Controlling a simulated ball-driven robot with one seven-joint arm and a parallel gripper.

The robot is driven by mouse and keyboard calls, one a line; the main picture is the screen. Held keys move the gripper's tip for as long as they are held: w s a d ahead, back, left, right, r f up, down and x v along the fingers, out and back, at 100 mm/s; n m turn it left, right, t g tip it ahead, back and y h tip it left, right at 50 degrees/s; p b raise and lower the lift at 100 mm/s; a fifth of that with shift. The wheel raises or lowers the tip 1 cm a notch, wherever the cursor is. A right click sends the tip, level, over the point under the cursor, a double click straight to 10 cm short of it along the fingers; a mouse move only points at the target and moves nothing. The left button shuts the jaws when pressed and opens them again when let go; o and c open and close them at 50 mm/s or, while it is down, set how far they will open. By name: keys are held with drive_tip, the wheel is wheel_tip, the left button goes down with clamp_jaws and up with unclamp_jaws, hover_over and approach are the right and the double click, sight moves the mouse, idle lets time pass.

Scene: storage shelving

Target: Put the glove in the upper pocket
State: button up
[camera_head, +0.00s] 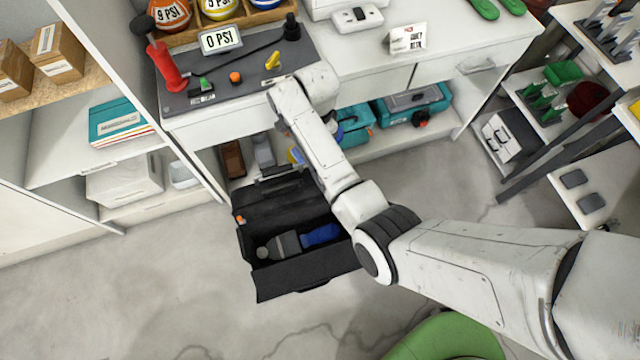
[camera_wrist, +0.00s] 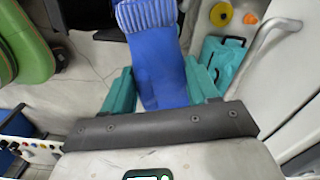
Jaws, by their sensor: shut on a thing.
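In the wrist view, my gripper (camera_wrist: 163,88) has its teal fingers on either side of a blue glove (camera_wrist: 160,62). The glove's ribbed cuff points to the top of the picture. The fingers are shut on it. In the head view my arm hides the gripper, and I cannot make out the glove there. A black open tool bag (camera_head: 278,285) sits on the floor below the bench, left of my elbow. A grey item (camera_head: 286,243) and a blue item (camera_head: 320,236) lie in it. I cannot tell which part is the upper pocket.
The bench holds a red-handled tool (camera_head: 165,68), a 0 PSI display (camera_head: 220,40) and a card sign (camera_head: 407,39). Teal cases (camera_head: 412,103) stand on the shelf below. A green seat (camera_head: 445,338) is at the bottom. The floor left of the bag is clear.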

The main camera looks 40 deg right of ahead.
drive_tip(key=s+a+f+m, duration=0.3)
drive_tip(key=s+a+f, duration=0.6)
drive_tip(key=s, duration=0.3)
drive_tip(key=f+b, duration=0.7)
drive_tip(key=f, duration=0.1)
drive_tip(key=f+b, duration=0.7)
drive_tip(key=f, duration=0.2)
drive_tip(key=f+b, duration=0.7)
drive_tip(key=f, duration=0.2)
drive_tip(key=shift+d+f, duration=0.1)
drive_tip(key=shift+d, duration=0.15)
drive_tip(key=o, duration=1.1)
drive_tip(key=shift+o, duration=0.2)
wheel_tip(320, 180, up, 14)
drive_tip(key=p, duration=1.4)
drive_tip(key=shift+s, duration=0.1)
